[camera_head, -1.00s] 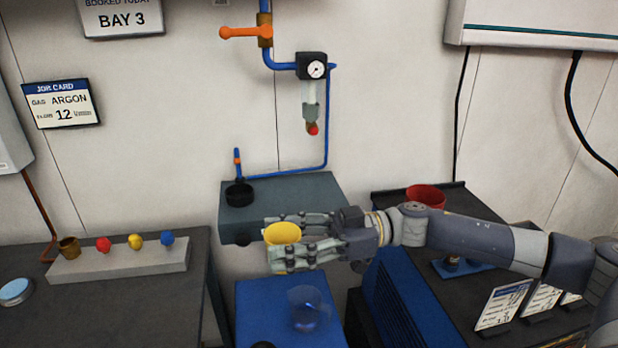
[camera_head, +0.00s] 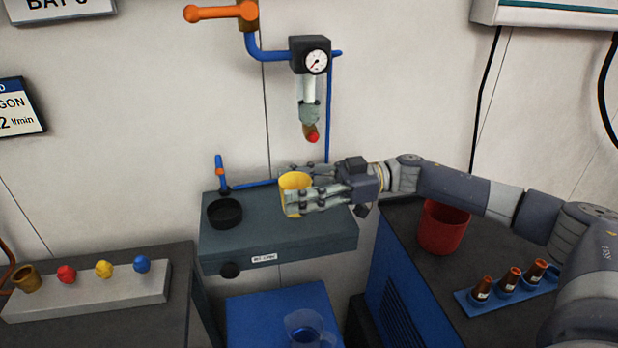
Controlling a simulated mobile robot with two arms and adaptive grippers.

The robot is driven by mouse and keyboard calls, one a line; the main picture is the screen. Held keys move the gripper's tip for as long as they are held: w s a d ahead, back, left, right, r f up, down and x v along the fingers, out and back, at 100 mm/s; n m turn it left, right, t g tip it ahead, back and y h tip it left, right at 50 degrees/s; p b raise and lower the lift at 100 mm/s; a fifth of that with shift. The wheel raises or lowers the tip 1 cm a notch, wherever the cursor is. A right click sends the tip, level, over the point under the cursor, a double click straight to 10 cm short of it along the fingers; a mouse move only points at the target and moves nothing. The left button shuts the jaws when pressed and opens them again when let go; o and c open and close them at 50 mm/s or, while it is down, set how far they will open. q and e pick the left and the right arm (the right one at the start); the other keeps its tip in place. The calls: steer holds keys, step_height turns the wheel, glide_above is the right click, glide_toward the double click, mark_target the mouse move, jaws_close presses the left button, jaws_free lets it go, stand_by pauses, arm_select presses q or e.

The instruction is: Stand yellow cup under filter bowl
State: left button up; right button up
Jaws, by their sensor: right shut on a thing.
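The yellow cup (camera_head: 296,182) is held in my right gripper (camera_head: 300,192), whose fingers close around it from the right. The cup looks upright and shows above the grey shelf unit (camera_head: 280,232); I cannot tell whether it touches the top. The filter bowl (camera_head: 309,111) hangs on the wall below the round gauge (camera_head: 315,62), with a red tip (camera_head: 313,137) at its lower end. The cup is lower than the bowl and a little to its left in the picture. My left gripper does not show.
A black round dish (camera_head: 225,213) and a small blue pipe with an orange valve (camera_head: 220,172) are at the shelf's left. A clear cup (camera_head: 305,326) stands on the blue surface (camera_head: 250,318) below. A red bin (camera_head: 444,228) stands on the right bench.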

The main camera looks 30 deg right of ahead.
steer(key=w+d, duration=0.4)
steer(key=w, duration=0.1)
steer(key=w+d+f, duration=0.1)
steer(key=w+d, duration=0.1)
steer(key=shift+w+d+p, duration=0.15)
steer(key=shift+d+p, duration=0.05)
steer(key=shift+p, duration=0.15)
steer(key=shift+f+p, duration=0.4)
steer(key=shift+f, duration=1)
steer(key=shift+d+f, duration=0.1)
steer(key=shift+f, duration=0.25)
steer(key=shift+f, duration=0.15)
steer(key=o, duration=1.1)
